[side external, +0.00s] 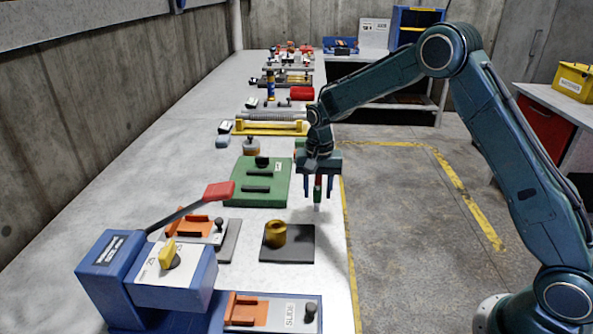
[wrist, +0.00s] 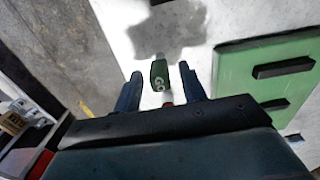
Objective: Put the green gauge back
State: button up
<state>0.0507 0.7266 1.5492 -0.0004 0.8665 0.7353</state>
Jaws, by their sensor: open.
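The green gauge (wrist: 159,74), marked "GO", has a green grip, a pale metal end and a red part. It also shows upright in the side external view (side external: 317,194), near the bench's right edge. My gripper (side external: 318,188) points down with its fingers apart, one on each side of the gauge. In the wrist view, a gap shows between the gauge and each finger of my gripper (wrist: 161,82). I cannot tell whether the gauge's lower end touches the bench.
A green block with dark bars (side external: 238,191) lies just left of my gripper. A brass ring (side external: 276,234) stands on a dark plate (side external: 301,252) nearer the camera. A blue press with a red-handled lever (side external: 219,191) is at front left. Several fixtures line the bench behind.

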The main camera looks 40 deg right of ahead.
aim_at(318, 187)
notch_tip(318, 187, up, 12)
dwell(0.6)
jog(key=shift+r, duration=0.1)
dwell(0.4)
jog(key=s+a+r+n+t, duration=0.1)
jog(key=s+r+n, duration=0.1)
jog(key=s+r, duration=0.5)
jog(key=s+a+r+n+t, duration=0.15)
jog(key=s+r, duration=0.35)
jog(key=s, duration=0.5)
jog(key=s+f+n+t, duration=0.3)
jog(key=s+n, duration=0.2)
jog(key=s, duration=1.2)
jog(key=shift+s, duration=0.2)
